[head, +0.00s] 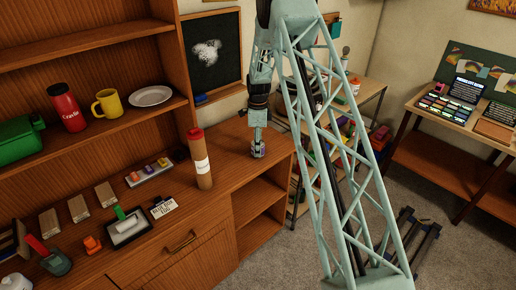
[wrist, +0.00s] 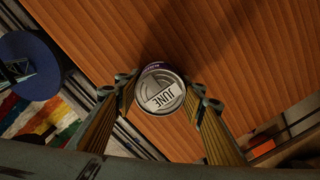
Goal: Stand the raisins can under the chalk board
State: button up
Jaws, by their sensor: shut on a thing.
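The chalk board (head: 213,55), dark with a white smudge and a wooden frame, is on the wall at the back of the counter. My gripper (head: 258,140) points down over the counter's right part, in front of and to the right of the board. It is shut on a small can with a purple side (head: 257,152). In the wrist view the can (wrist: 160,92) sits between both fingers, its grey lid up with a white "JUNE" label. The side print is too small to read. I cannot tell whether the can touches the counter.
The wooden counter (head: 232,165) is bare around the can and below the board. A tall brown tube with a red cap (head: 201,160) stands to the left. A blue block (head: 201,99) is at the board's lower edge. The counter's right edge is close to the can.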

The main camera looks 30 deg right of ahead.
jog(key=o, duration=1)
jog(key=shift+c, duration=0.2)
jog(key=shift+r, duration=0.1)
notch_tip(320, 180, up, 11)
jog(key=shift+r, duration=0.55)
jog(key=shift+r, duration=0.1)
